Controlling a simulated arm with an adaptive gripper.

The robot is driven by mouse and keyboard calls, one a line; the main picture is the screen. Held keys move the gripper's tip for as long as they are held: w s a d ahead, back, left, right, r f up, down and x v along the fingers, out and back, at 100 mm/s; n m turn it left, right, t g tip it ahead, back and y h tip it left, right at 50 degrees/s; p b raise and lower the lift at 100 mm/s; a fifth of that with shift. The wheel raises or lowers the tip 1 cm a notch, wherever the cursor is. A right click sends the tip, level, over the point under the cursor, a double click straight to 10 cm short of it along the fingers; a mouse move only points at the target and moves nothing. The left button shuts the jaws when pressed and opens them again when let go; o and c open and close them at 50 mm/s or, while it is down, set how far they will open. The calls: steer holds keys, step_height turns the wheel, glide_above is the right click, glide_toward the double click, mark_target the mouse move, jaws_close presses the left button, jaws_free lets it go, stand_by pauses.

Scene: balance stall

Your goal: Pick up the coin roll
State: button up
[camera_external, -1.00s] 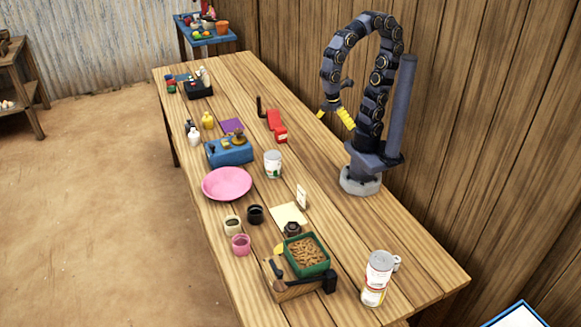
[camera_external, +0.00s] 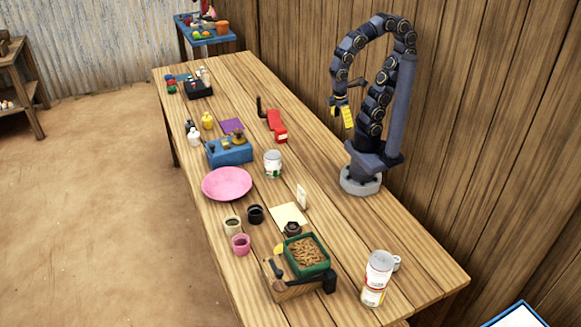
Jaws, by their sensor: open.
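My gripper (camera_external: 342,115), with yellow fingertips, hangs from my curved arm above the back edge of the wooden table (camera_external: 335,240). It is open, with nothing seen between its fingers. It is apart from everything on the table. I cannot pick out the coin roll for certain; the small items are too small to tell. A small pale upright item (camera_external: 302,197) stands behind a cream sheet (camera_external: 289,215), but I cannot tell what it is.
A blue scale (camera_external: 229,152), a pink plate (camera_external: 227,184) and a white can (camera_external: 273,164) stand mid-table. A red tool (camera_external: 276,126) lies behind. In front are small pots, a green tray (camera_external: 321,267) and a tall can (camera_external: 377,278).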

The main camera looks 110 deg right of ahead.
steer(key=w+a+f+n+t, duration=0.2)
steer(key=w+a+f+n, duration=0.35)
steer(key=w+a, duration=0.35)
steer(key=n+y, duration=0.4)
steer(key=n, duration=0.9)
glide_toward(396, 271)
steer(key=shift+d+f, duration=0.1)
steer(key=shift+f, duration=0.3)
steer(key=shift+s+a+f+y, duration=0.15)
steer(key=shift+a+f+y, duration=0.05)
steer(key=shift+f+y, duration=0.1)
steer(key=shift+d+x, duration=0.2)
steer(key=shift+x, duration=2.9)
steer(key=shift+a+f, duration=0.25)
steer(key=shift+f, duration=0.2)
